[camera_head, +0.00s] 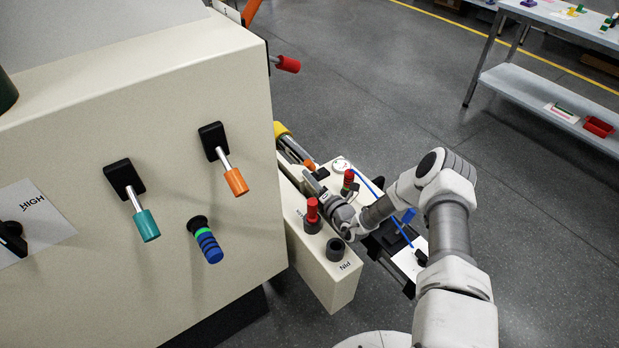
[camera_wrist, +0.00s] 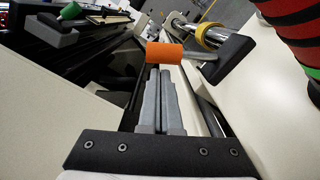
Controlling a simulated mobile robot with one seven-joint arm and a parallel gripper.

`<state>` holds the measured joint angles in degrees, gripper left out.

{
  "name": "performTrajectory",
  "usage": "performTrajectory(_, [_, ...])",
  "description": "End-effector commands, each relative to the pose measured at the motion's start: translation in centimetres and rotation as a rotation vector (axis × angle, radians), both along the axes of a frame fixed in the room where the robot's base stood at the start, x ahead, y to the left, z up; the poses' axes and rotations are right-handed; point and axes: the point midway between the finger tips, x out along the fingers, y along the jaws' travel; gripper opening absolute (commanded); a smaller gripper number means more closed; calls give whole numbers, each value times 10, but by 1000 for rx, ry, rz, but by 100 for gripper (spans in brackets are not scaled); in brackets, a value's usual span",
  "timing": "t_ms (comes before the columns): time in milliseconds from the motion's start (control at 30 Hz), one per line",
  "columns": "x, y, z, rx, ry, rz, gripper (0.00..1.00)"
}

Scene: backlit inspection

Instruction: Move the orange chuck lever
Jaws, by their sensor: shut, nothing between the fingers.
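An orange lever handle (camera_wrist: 164,53) lies across the wrist view just beyond my fingertips. Its short metal rod joins a black hub (camera_wrist: 232,58) on the right. In the head view, a small orange handle (camera_head: 310,165) shows beside the end of my arm and seems to be the same one. My gripper (camera_wrist: 163,78) is shut and empty, its fingers pointing at the orange handle; I cannot tell whether they touch it. In the head view, my gripper (camera_head: 311,180) is small and partly hidden among the parts behind the PIN block.
Another orange-tipped lever (camera_head: 236,182) and a teal-tipped lever (camera_head: 146,225) are on the machine's front panel. A red knob (camera_head: 312,212) stands on the PIN block (camera_head: 325,275). A red-and-black striped post (camera_wrist: 292,22) is close at right. A green-tipped lever (camera_wrist: 70,11) is at upper left.

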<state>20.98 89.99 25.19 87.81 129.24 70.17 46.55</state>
Motion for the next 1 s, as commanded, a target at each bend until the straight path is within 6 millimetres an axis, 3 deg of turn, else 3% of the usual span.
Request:
performTrajectory(667, [4, -6, 9, 113, 74, -4, 0])
performTrajectory(1000, [11, -18, 19, 291, 194, -6, 0])
